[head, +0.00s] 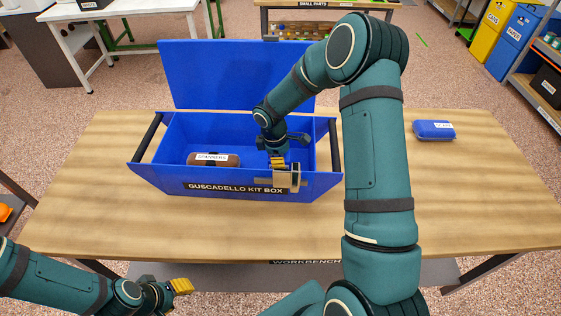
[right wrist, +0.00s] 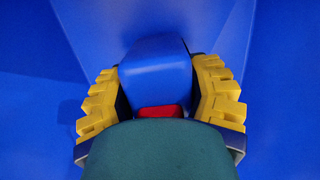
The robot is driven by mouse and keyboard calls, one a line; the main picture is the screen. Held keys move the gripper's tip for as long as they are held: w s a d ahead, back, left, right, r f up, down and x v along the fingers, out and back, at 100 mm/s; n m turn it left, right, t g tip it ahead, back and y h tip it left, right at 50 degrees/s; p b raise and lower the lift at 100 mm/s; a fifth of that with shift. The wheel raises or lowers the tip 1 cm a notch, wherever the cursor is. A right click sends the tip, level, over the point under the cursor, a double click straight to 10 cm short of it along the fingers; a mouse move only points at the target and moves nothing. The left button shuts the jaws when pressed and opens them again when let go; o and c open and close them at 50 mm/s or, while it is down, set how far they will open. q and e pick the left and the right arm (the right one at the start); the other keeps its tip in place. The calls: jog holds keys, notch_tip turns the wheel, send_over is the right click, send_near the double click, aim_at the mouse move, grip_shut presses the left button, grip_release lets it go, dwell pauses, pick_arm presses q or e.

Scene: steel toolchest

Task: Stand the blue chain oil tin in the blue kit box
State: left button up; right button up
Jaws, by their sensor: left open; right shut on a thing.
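The blue kit box (head: 202,183) stands on the workbench with its lid raised at the back. My right gripper (head: 278,161) reaches down into the right part of the box, near its front wall. In the right wrist view its yellow fingers (right wrist: 158,92) are shut on a blue thing with a red part, which looks like the blue chain oil tin (right wrist: 155,68). Blue box surfaces surround it. The tin is hard to make out in the head view, and whether it touches the floor cannot be told. My left gripper (head: 178,288) is open and empty, in front of the workbench.
A brown spanner roll (head: 214,162) lies in the left part of the box. A tan latch (head: 287,178) sits on the front wall. A blue labelled case (head: 434,130) lies on the right of the workbench (head: 90,205). The bench left of the box is clear.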

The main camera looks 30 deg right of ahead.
jog(key=shift+r, duration=0.1)
jog(key=shift+f, duration=0.2)
jog(key=o, duration=1.3)
jog(key=shift+o, duration=0.2)
jog(key=shift+r, duration=0.1)
jog(key=shift+r, duration=0.2)
jog(key=r, duration=0.4)
jog(key=a+r+p, duration=0.1)
jog(key=r, duration=0.2)
jog(key=w+r+p, duration=0.1)
jog(key=r, duration=0.3)
jog(key=shift+a+r, duration=0.25)
jog(key=shift+r, duration=0.1)
